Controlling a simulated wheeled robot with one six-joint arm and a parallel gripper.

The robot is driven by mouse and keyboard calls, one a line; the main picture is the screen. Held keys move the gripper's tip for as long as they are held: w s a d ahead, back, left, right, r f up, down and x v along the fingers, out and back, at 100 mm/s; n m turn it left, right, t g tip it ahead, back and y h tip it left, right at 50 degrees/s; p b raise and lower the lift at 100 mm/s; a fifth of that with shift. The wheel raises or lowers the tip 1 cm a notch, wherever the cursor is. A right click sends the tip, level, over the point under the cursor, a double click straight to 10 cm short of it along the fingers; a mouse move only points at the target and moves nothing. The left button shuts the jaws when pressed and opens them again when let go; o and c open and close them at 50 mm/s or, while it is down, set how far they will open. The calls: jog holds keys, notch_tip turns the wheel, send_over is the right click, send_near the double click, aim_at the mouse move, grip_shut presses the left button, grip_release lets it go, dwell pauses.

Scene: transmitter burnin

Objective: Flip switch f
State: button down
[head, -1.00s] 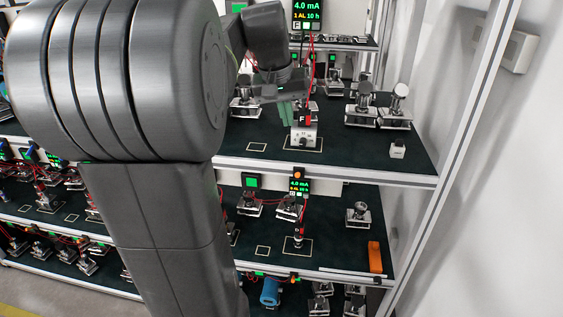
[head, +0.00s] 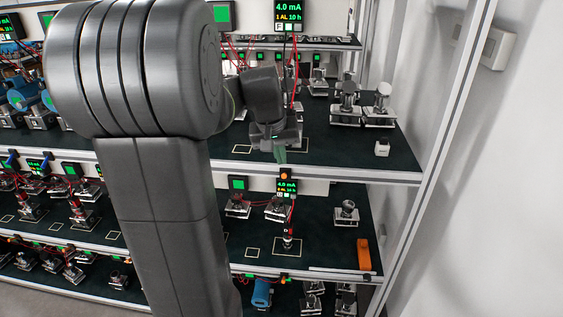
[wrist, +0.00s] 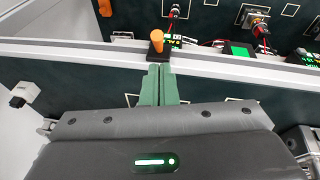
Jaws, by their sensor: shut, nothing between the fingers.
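An orange knob (head: 284,175) stands at the front edge of the upper shelf, just above a small screen (head: 287,187) reading 4.0 mA. The knob also shows in the wrist view (wrist: 157,40), upright beside a dark panel with green text. My gripper (head: 281,160) hangs over the shelf's front strip, its green fingers pointing down. In the wrist view the shut fingers (wrist: 160,67) are together and empty, with tips just short of the knob. Whether they touch it I cannot tell. A larger screen marked F (head: 289,14) hangs above.
A small white box (head: 382,148) sits at the right of the upper shelf (head: 345,160), near metal fittings (head: 346,102). An orange block (head: 363,253) stands on the lower shelf. A metal post (head: 425,165) bounds the right side. Red cables hang behind the gripper.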

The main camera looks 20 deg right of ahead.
aim_at(284, 175)
jog(key=shift+s+a+f, duration=0.1)
jog(key=shift+s+f, duration=0.45)
jog(key=shift+f, duration=0.2)
jog(key=shift+f+b, duration=0.2)
jog(key=shift+b, duration=0.4)
jog(key=shift+s, duration=0.15)
jog(key=shift+s+a+f+t+h+b, duration=0.15)
jog(key=shift+t+h+b, duration=0.2)
jog(key=shift+b, duration=0.65)
jog(key=t+b, duration=0.1)
jog(key=b, duration=0.3)
jog(key=s+f+t+h+b, duration=0.1)
jog(key=b, duration=0.3)
jog(key=shift+a+f+t+h, duration=0.25)
jog(key=shift+a, duration=0.05)
jog(key=t+b, duration=0.1)
jog(key=b, duration=0.2)
jog(key=t+h+b, duration=0.1)
jog(key=b, duration=0.3)
jog(key=s+t+h+b, duration=0.1)
jog(key=b, duration=0.3)
jog(key=shift+a+f+m, duration=0.3)
jog(key=shift+f, duration=0.05)
jog(key=shift+w+r, duration=0.1)
jog(key=shift+w, duration=0.05)
